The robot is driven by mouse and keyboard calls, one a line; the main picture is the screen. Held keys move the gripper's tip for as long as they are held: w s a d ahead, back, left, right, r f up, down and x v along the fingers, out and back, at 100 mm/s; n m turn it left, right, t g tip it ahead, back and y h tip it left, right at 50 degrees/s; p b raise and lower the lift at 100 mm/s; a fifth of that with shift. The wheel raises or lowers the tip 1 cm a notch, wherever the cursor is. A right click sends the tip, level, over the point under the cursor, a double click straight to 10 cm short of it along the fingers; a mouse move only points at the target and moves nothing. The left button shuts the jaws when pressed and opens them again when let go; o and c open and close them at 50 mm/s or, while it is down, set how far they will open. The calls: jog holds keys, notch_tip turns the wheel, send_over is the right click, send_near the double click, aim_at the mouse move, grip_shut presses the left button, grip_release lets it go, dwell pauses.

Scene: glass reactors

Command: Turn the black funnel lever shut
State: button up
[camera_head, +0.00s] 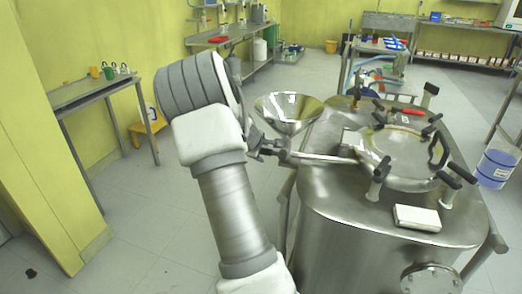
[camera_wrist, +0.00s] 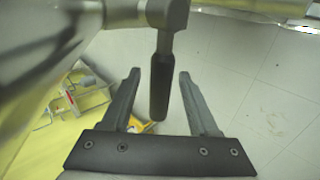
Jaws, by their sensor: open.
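The black funnel lever (camera_wrist: 160,88) is a dark, rounded handle on a thin metal stem in the wrist view. It hangs between the two fingers of my gripper (camera_wrist: 158,75). The fingers are open, with a visible gap on each side of the lever. In the head view the steel funnel (camera_head: 287,106) is a wide, shiny cone left of the reactor's top, joined to it by a pipe (camera_head: 318,159). My gripper (camera_head: 262,148) is just below the funnel there, mostly behind my arm. I cannot pick out the lever clearly in that view.
The steel reactor (camera_head: 345,225) fills the right front, with a round lid (camera_head: 405,155), black-handled clamps and a white box (camera_head: 417,217) on top. A side table (camera_head: 95,92) stands at left. Floor (camera_head: 135,215) is clear left of my arm.

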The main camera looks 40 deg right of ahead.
jog(key=p+v, duration=0.1)
jog(key=v, duration=1.6)
jog(key=shift+r, duration=0.2)
jog(key=shift+s+a, duration=0.1)
jog(key=shift+s, duration=0.05)
jog(key=s+a+r+m+y+p, duration=0.1)
jog(key=s+a+r, duration=0.4)
jog(key=a, duration=0.5)
jog(key=s+a+r+m+t+y+p, duration=0.1)
jog(key=s+a+r+y+p, duration=0.3)
jog(key=s+a, duration=0.5)
jog(key=s+a+r+m+y+p, duration=0.3)
jog(key=s+a+r+p, duration=0.3)
jog(key=a, duration=0.5)
jog(key=shift+s+r, duration=0.3)
jog(key=shift+s, duration=0.1)
jog(key=shift+c, duration=0.9)
jog(key=shift+d+m, duration=0.15)
jog(key=shift+m, duration=0.15)
